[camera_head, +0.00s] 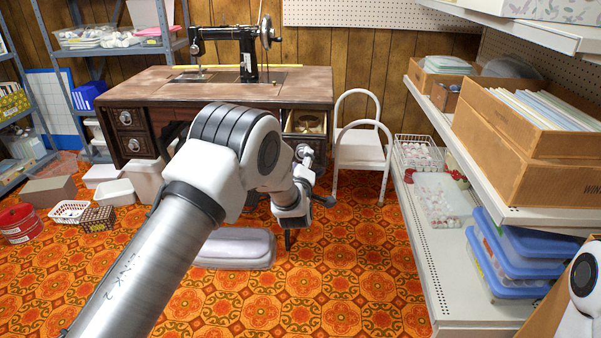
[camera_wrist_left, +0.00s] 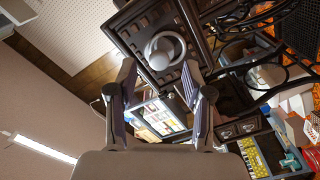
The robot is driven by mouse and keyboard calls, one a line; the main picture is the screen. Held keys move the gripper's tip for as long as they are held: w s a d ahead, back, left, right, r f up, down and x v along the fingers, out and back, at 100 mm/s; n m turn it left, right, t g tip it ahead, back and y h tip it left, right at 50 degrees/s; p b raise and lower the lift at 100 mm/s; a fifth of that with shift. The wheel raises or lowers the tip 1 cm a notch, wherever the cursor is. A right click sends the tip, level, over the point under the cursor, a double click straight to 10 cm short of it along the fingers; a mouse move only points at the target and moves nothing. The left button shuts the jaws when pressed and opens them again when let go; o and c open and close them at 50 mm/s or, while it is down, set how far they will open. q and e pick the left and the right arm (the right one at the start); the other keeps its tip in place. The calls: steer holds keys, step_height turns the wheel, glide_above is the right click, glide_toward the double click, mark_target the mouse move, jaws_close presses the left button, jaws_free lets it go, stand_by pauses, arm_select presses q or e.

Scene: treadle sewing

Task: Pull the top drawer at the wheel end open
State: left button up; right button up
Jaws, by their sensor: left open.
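The sewing table (camera_head: 215,88) stands by the back wall with a black sewing machine (camera_head: 248,55) on top, its wheel on the right. The wheel-end top drawer (camera_head: 305,122) is under the table's right end. Pale edges and a dark, brassy inside show there, so it looks at least partly out; how far I cannot tell. My left gripper (camera_head: 304,212) is low in front of that end, partly behind my arm. In the left wrist view its fingers (camera_wrist_left: 159,66) are spread and empty, with a pale ring pull (camera_wrist_left: 166,46) on a dark front beyond them. Contact is not visible.
A white step chair (camera_head: 360,145) stands right of the table. A shelf unit (camera_head: 440,265) with boxes runs along the right side. A pale padded thing (camera_head: 235,248) lies on the orange floor, and bins and baskets (camera_head: 115,191) stand at the left.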

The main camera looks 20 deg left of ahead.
arm_select(q)
steer(key=v, duration=0.8)
steer(key=s+a+f+g, duration=0.2)
steer(key=s+f, duration=0.2)
steer(key=f, duration=0.4)
steer(key=s+a+f+g, duration=0.1)
steer(key=s+f+g, duration=0.1)
steer(key=s+f, duration=0.5)
steer(key=s+f+m+g+h, duration=0.2)
steer(key=s+f+m+g, duration=0.15)
steer(key=s+f, duration=0.6)
steer(key=s+f+m+g+h, duration=0.25)
steer(key=s+f+g, duration=0.35)
steer(key=s, duration=0.6)
steer(key=s+d+m+g, duration=0.35)
steer(key=s+m, duration=0.35)
steer(key=s, duration=0.6)
step_height(320, 180, up, 30)
steer(key=m+p, duration=0.1)
steer(key=p, duration=3)
